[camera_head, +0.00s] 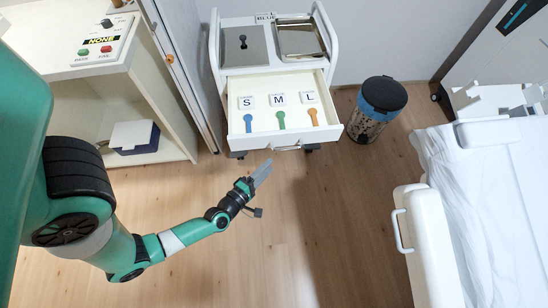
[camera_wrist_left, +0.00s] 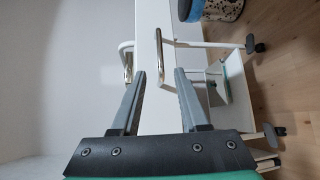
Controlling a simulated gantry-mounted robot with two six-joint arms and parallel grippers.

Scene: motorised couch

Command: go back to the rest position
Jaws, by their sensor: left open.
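My left gripper (camera_head: 262,173) is in front of the open drawer of the white trolley, over the wood floor. Its two grey fingers show apart and empty in the left wrist view (camera_wrist_left: 160,74). The drawer (camera_head: 262,137) is pulled out and holds cards marked S, M and L. A blue key-shaped item (camera_head: 248,122), a green one (camera_head: 281,120) and an orange one (camera_head: 314,117) lie below the cards. The drawer handle (camera_head: 287,148) is just beyond my fingertips; I cannot tell the exact gap. My right gripper is out of view.
A dark-lidded bin (camera_head: 379,105) stands right of the trolley (camera_head: 222,25). The couch (camera_head: 480,190) with a white sheet and side rail fills the right. A shelf unit (camera_head: 150,85) with a button panel (camera_head: 103,42) stands at left. The floor in the middle is clear.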

